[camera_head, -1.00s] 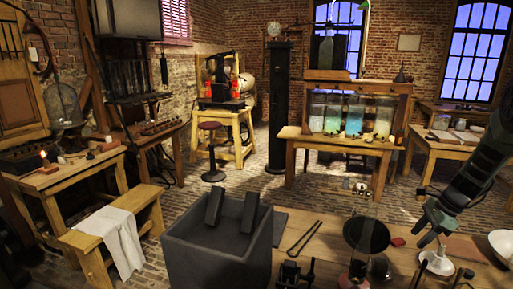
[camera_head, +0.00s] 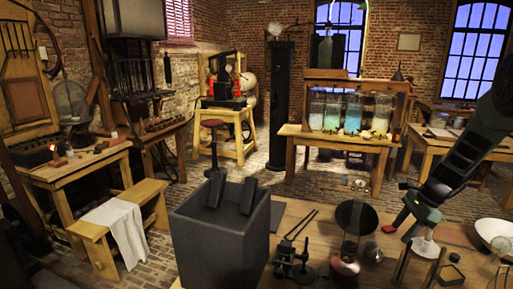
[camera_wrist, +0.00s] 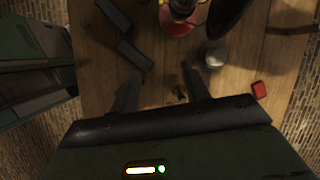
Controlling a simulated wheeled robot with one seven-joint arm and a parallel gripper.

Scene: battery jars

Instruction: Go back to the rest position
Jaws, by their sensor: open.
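My gripper (camera_head: 403,222) hangs at the right of the head view, above the wooden bench (camera_head: 290,212). In the wrist view its two dark fingers (camera_wrist: 160,78) stand apart with nothing held between them; bare bench top shows below. The arm comes down from the upper right. The glass battery jars (camera_head: 350,113), with pale and bluish contents, stand in a row on a wooden table at the back, well away from my gripper.
On the bench are a black disc (camera_head: 357,214), a red-based glass piece (camera_head: 345,263), a white bowl (camera_head: 495,232) and a small red block (camera_wrist: 259,90), to the right of the fingers.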

